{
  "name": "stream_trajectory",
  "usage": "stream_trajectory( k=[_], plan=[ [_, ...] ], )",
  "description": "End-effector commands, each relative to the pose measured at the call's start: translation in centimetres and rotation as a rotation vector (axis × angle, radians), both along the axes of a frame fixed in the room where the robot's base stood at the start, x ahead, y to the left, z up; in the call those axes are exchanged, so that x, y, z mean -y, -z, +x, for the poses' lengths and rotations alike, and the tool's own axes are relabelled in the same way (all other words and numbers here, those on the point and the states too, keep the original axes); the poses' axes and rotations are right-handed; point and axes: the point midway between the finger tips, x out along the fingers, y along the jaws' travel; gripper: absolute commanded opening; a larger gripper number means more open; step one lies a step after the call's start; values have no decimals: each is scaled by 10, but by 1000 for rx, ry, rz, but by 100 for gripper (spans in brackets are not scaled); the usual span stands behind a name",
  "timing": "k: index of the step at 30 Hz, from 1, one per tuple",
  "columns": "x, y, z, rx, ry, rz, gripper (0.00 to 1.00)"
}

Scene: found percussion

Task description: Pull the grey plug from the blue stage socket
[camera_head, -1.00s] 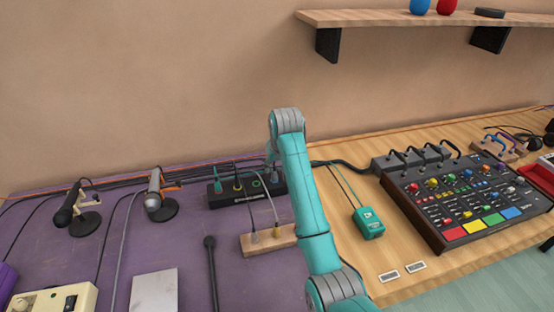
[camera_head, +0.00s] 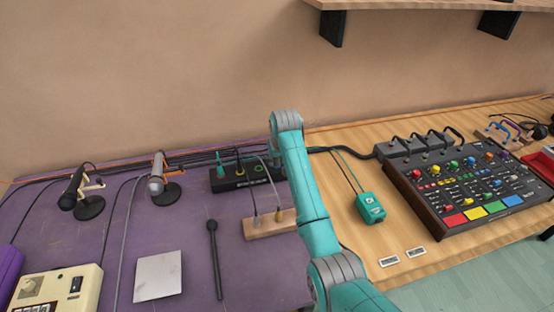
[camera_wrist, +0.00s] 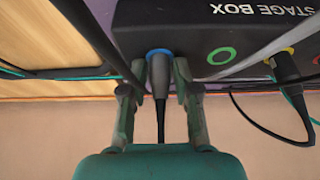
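The black stage box (camera_head: 228,184) stands on the purple cloth at the back; the wrist view shows it upside down (camera_wrist: 178,14). The grey plug (camera_wrist: 160,76) sits in its blue-ringed socket (camera_wrist: 158,52), with a dark cable trailing from the plug's back. My gripper (camera_wrist: 162,78) has one finger on each side of the plug, close against it, and appears shut on it. In the head view my teal arm hides the gripper and this socket.
A dark plug (camera_wrist: 287,66) fills the yellow-ringed socket nearby; the green-ringed socket (camera_wrist: 221,56) is empty. Loose cables cross close to my fingers. A wooden block (camera_head: 262,228) with plugs stands in front of the box. A mixer (camera_head: 455,190) and teal box (camera_head: 371,208) are right.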

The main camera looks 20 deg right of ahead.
Motion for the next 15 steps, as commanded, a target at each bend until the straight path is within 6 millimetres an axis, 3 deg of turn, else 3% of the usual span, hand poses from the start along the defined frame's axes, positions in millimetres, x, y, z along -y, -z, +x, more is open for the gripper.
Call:
stream_trajectory(
  k=[1,3,15],
  plan=[
    [0,0,0,0,0,0,10],
    [0,0,0,0,0,0,0],
    [0,-4,0,0,0,0,0]
  ],
)
